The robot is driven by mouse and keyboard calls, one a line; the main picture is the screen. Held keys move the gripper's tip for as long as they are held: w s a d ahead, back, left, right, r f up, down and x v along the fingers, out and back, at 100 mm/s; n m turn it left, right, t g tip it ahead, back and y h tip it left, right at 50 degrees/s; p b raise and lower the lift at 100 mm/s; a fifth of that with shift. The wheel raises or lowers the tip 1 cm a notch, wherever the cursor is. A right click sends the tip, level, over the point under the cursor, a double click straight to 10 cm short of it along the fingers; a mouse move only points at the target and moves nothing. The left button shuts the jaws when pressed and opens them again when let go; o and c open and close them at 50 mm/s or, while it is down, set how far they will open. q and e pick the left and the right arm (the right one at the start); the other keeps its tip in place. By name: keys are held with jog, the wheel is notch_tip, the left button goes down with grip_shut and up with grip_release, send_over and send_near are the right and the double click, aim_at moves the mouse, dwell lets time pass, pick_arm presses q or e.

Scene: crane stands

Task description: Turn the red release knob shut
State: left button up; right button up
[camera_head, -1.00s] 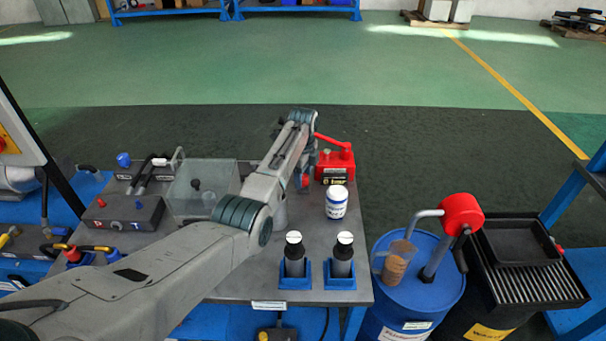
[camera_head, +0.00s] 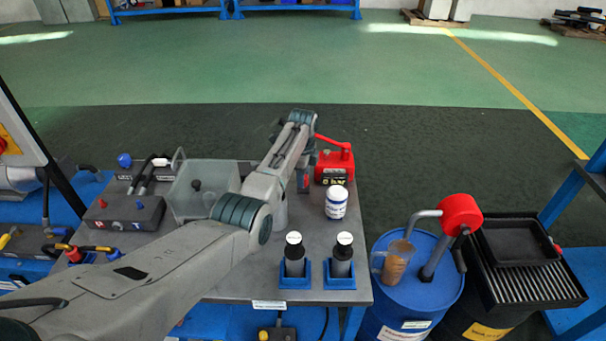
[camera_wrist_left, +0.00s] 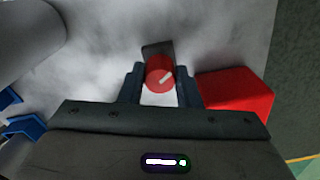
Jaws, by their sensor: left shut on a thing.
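The red release knob (camera_wrist_left: 158,68) is round, with a white mark slanting up to the right on its face. In the left wrist view it sits between the two fingers of my left gripper (camera_wrist_left: 160,84), which is shut on it. A dark block shows just behind the knob. The red pump body (camera_wrist_left: 237,95) lies right of the fingers. In the head view the red pump (camera_head: 334,164), with a red lever, stands at the table's back right. My left arm reaches down beside it and hides most of the knob. My right gripper is not in view.
A white bottle with a blue label (camera_head: 336,203) stands in front of the pump. A clear box (camera_head: 203,190) is left of my arm. A blue drum (camera_head: 418,278) stands to the right.

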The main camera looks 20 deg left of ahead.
pick_arm(q)
jog(key=n+p, duration=0.1)
jog(key=n, duration=0.1)
jog(key=shift+r+n, duration=0.15)
jog(key=shift+n, duration=0.15)
jog(key=n+p, duration=0.1)
jog(key=n, duration=0.1)
jog(key=shift+n+p, duration=0.3)
jog(key=shift+n, duration=0.1)
jog(key=n+p, duration=0.1)
jog(key=n, duration=0.3)
jog(key=n+p, duration=0.1)
jog(key=n, duration=0.6)
jog(key=shift+n, duration=0.4)
jog(key=n, duration=0.4)
jog(key=shift+p, duration=0.35)
jog(key=n, duration=0.4)
jog(key=shift+n, duration=0.4)
jog(key=shift+d+n, duration=0.1)
jog(key=shift+n, duration=1.5)
